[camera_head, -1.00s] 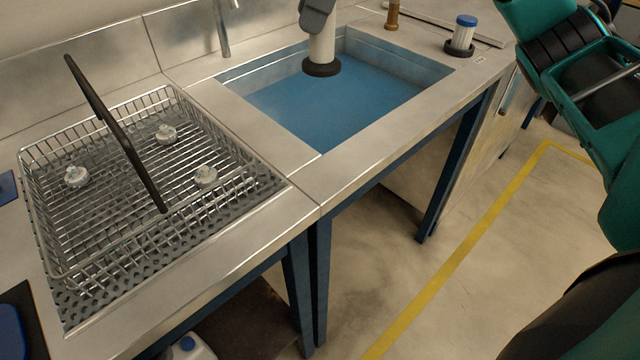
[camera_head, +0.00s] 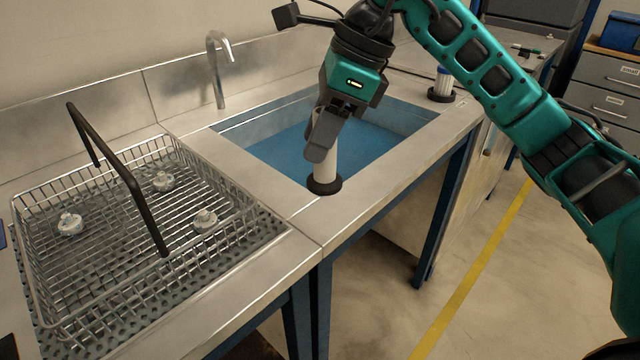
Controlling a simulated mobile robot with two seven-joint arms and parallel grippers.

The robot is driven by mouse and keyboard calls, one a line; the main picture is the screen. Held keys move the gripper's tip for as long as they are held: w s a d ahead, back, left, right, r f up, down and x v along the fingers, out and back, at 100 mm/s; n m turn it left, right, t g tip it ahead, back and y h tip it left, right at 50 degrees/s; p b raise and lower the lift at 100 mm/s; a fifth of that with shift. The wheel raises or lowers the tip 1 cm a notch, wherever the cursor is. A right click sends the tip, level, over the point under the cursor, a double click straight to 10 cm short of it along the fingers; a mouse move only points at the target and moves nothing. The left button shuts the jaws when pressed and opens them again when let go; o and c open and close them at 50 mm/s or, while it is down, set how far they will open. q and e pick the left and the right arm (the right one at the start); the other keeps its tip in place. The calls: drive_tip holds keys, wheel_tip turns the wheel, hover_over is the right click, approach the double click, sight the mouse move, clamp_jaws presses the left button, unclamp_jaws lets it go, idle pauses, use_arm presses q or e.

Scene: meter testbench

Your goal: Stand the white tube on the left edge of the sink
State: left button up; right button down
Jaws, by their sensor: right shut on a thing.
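My right gripper (camera_head: 326,132) is shut on the upper part of the white tube (camera_head: 325,162) and points down. The tube is upright, with a wide black ring (camera_head: 325,186) at its bottom end. In the picture the ring overlaps the front rim of the sink (camera_head: 280,148), near its front left corner. I cannot tell whether the ring touches the rim or hangs just above it. The bare left edge of the sink (camera_head: 215,150) is a flat metal strip between the basin and the wire basket. My left gripper is not in view.
A wire basket (camera_head: 90,285) with a black handle (camera_head: 135,190) and several small white fittings stands on the left. A faucet (camera_head: 216,70) rises behind the sink. A blue-capped white cylinder (camera_head: 443,80) in a black base stands beyond the sink's right side.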

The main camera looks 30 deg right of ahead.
sight(320, 178)
wheel_tip(320, 178, down, 3)
drive_tip(key=shift+f, duration=0.15)
drive_tip(key=shift+f+b, duration=0.5)
drive_tip(key=shift+f, duration=1.5)
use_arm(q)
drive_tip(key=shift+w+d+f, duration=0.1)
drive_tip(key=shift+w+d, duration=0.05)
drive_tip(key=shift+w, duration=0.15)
use_arm(e)
drive_tip(key=shift+f, duration=0.1)
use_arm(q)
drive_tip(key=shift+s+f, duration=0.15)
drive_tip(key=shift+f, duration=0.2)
use_arm(e)
drive_tip(key=c, duration=0.7)
unclamp_jaws()
